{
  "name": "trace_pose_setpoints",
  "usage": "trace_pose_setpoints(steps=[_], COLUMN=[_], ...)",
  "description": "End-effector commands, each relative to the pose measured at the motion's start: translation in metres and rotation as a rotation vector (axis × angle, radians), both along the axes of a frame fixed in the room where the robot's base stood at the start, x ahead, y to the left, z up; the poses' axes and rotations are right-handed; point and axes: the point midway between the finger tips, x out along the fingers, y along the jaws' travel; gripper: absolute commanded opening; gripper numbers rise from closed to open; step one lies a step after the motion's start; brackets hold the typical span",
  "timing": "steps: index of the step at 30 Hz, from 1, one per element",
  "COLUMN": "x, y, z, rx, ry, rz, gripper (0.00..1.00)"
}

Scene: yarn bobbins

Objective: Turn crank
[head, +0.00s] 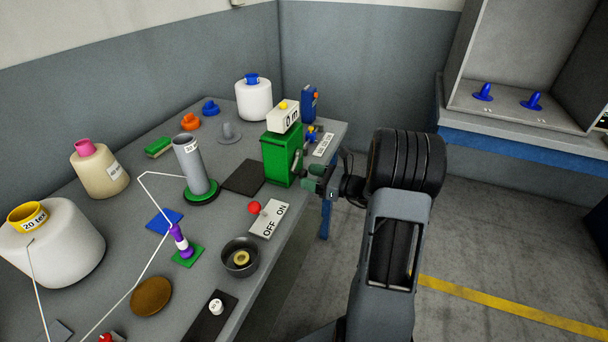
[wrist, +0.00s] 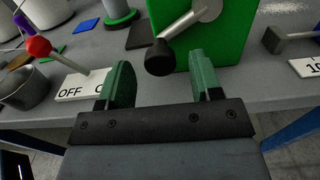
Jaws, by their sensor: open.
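A green box-shaped machine (head: 281,155) stands at the table's right edge, with a white counter reading "0 m" (head: 284,116) on top. In the wrist view, its crank is a grey metal arm (wrist: 187,26) ending in a black knob (wrist: 160,57). My gripper (head: 314,178) is at the machine's right side. In the wrist view my gripper (wrist: 162,85) is open, with green finger pads apart. The black knob appears between the fingertips and slightly beyond them. I cannot tell whether either finger touches it.
A red-knobbed lever (head: 254,208) with an ON/OFF plate (head: 269,219) is near the machine. A grey cylinder (head: 191,164) on a green base, a dark bowl (head: 240,257) and yarn cones (head: 99,170) stand leftward. Open floor lies right of the table.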

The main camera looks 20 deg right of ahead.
Motion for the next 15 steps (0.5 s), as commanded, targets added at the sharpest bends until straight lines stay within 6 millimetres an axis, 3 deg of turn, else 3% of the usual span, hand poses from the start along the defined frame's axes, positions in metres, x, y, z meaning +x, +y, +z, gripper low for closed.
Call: trace_pose_setpoints(steps=[6,15], x=[0.015,0.019], y=[0.014,0.017], z=[0.0,0.0], rx=[-0.001,-0.001], ry=[-0.001,0.0], rz=[0.002,0.0], gripper=[0.59,0.59])
